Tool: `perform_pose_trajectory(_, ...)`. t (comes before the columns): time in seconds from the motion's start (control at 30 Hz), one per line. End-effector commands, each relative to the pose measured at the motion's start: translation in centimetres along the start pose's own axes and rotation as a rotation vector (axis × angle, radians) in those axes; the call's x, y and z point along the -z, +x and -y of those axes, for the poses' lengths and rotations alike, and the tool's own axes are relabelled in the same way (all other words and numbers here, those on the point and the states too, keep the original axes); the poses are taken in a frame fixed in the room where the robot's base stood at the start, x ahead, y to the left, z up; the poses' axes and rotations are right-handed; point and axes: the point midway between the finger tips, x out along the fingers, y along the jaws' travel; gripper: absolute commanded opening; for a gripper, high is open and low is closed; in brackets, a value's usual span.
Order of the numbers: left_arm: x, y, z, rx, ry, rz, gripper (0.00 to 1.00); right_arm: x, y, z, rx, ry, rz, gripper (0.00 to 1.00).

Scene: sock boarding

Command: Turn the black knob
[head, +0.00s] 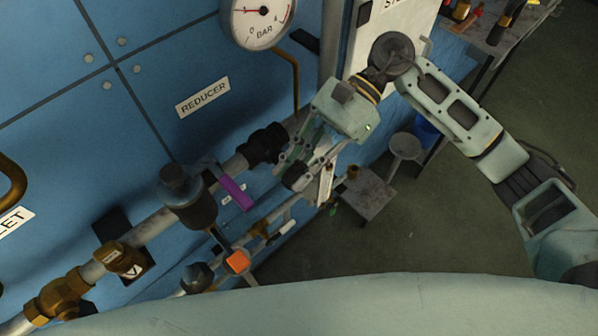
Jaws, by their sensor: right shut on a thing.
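The black knob (263,144) sits at the upper right end of the pipe run on the blue panel, below the REDUCER label. My right gripper (288,161) reaches it from the right, and its fingers are closed at the knob's right side. The gripper's fingers and body hide part of the knob, so its exact seating between the fingers is hard to see. My left gripper is out of view.
A pressure gauge (260,20) hangs above, with a thin brass pipe (294,75) beside it. A purple lever (234,192), a dark valve body (186,195) and an orange handle (238,261) stand out nearby. A small grey table (368,195) is lower right.

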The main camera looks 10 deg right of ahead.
Motion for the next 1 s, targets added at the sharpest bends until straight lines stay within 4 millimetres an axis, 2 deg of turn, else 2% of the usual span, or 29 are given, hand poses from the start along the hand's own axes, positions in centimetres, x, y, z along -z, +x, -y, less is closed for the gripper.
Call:
perform_pose_trajectory(0.3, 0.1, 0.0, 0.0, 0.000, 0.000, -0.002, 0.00, 0.0, -0.1, 0.0, 0.001, 0.002, 0.001, 0.00)
perform_pose_trajectory(0.33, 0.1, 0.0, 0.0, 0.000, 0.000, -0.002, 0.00, 0.0, -0.1, 0.0, 0.001, 0.002, 0.002, 0.16)
perform_pose_trajectory(0.53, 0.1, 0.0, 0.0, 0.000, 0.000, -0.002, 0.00, 0.0, -0.1, 0.0, 0.001, 0.002, 0.001, 0.34)
perform_pose_trajectory(0.87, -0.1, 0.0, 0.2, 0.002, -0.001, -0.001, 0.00, 0.0, -0.2, 0.0, 0.001, 0.001, 0.000, 0.34)
perform_pose_trajectory(1.0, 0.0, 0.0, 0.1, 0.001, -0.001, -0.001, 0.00, 0.0, -1.5, 0.1, 0.004, 0.002, -0.001, 0.34)
